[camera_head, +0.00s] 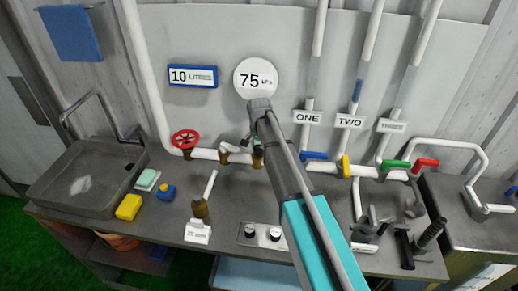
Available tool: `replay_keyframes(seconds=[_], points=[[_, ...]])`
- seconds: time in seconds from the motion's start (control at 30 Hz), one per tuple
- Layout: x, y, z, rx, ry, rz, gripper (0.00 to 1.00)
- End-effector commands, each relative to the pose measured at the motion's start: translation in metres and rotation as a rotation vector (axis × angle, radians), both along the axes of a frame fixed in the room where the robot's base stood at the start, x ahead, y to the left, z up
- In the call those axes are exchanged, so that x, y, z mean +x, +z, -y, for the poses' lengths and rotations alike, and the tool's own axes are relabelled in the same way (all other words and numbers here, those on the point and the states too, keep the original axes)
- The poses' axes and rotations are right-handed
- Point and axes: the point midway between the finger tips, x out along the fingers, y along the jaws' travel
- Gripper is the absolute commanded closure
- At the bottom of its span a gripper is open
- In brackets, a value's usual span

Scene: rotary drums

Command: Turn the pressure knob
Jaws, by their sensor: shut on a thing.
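My gripper (256,142) reaches up to the white pipe on the wall, just below the round pressure gauge (257,76), which reads 75 kPa. Its jaws are shut on the pressure knob, at a brass fitting (258,159) on the pipe. The fingers and my arm hide most of the knob, so its turn angle cannot be told.
A red hand wheel (185,139) and another brass fitting (226,155) sit on the pipe to the left. Blue (314,156), yellow (345,166), green (397,164) and red (426,163) valve handles are to the right. A sink (85,181) stands left.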

Motion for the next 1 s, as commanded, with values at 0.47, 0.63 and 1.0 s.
replay_keyframes(seconds=[0.47,0.63,1.0], points=[[-0.0004,-0.0002,0.0004,-0.001,0.189,0.0,0.8],[-0.0005,-0.0002,0.0004,-0.001,0.319,-0.002,0.8],[-0.0006,-0.0002,0.0006,-0.001,0.567,-0.002,0.8]])
